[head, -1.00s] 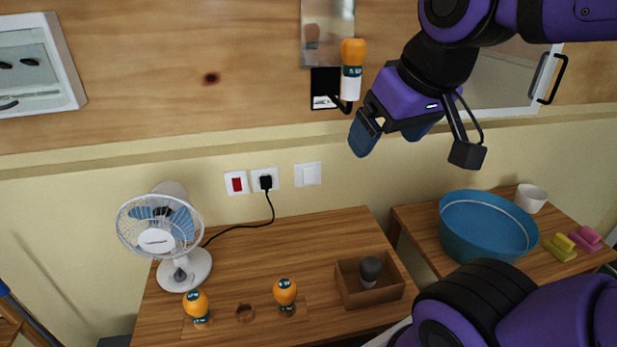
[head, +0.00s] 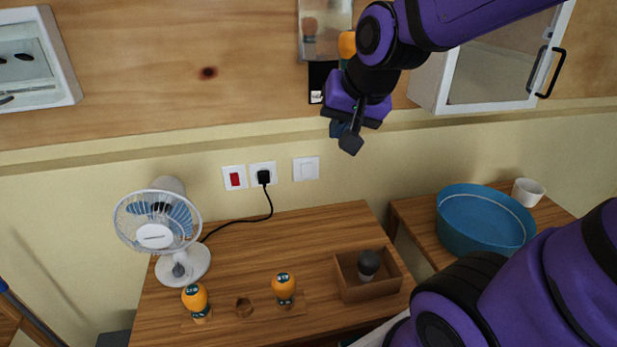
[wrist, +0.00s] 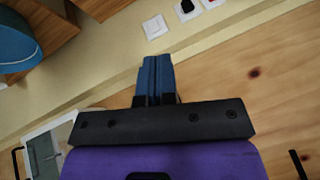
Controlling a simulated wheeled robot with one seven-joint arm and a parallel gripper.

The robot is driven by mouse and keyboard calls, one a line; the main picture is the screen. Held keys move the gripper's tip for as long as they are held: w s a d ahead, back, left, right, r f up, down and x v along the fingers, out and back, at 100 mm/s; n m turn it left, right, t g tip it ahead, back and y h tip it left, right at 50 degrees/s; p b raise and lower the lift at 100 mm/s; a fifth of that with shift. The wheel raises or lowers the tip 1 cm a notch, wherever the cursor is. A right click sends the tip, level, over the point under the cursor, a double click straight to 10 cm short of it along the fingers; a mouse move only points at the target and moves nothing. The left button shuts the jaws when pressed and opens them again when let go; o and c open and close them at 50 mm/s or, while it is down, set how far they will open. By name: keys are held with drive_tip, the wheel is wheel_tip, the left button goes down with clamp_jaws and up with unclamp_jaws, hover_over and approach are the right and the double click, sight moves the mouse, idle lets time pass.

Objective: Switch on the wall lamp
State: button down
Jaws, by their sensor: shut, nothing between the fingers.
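The wall lamp (head: 347,44) is mounted high on the plywood wall. Its orange bulb is now mostly hidden behind my arm, and I cannot tell whether it is lit. Below on the cream wall are a red rocker switch (head: 235,179), a socket with a black plug (head: 264,176) and a plain white switch (head: 306,169). The white switch also shows in the wrist view (wrist: 155,27). My gripper (head: 338,130) is above and right of the white switch in the head view, apart from it. Its blue fingers (wrist: 155,77) are shut and empty.
A fan (head: 160,232) stands on the wooden table (head: 235,260), its cord running to the plug. Two orange bulbs (head: 284,287) and a box (head: 370,292) with a grey bulb are on the table. A blue basin (head: 484,222) and a glazed cabinet (head: 500,65) are at right.

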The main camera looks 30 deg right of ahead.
sight(307, 170)
drive_tip(key=w+d+f+m+t+h, duration=0.1)
drive_tip(key=w+d+f+m, duration=0.2)
drive_tip(key=w+f+m, duration=0.4)
drive_tip(key=w+d+f+m+t+h, duration=0.1)
drive_tip(key=w+d+f+m, duration=0.2)
drive_tip(key=w+f+m, duration=0.5)
drive_tip(key=shift+w+f+m+h, duration=0.35)
drive_tip(key=shift+w+f, duration=0.35)
drive_tip(key=shift+f, duration=2.55)
drive_tip(key=shift+w+d+r+x, duration=0.1)
drive_tip(key=shift+w+r+x, duration=0.25)
drive_tip(key=shift+x, duration=1.85)
drive_tip(key=shift+w+d+r+x, duration=0.15)
drive_tip(key=shift+w+r+x, duration=0.15)
drive_tip(key=shift+x, duration=1.85)
drive_tip(key=shift+w+d+r+x, duration=0.1)
drive_tip(key=shift+w+r+x, duration=0.25)
drive_tip(key=shift+x, duration=1.85)
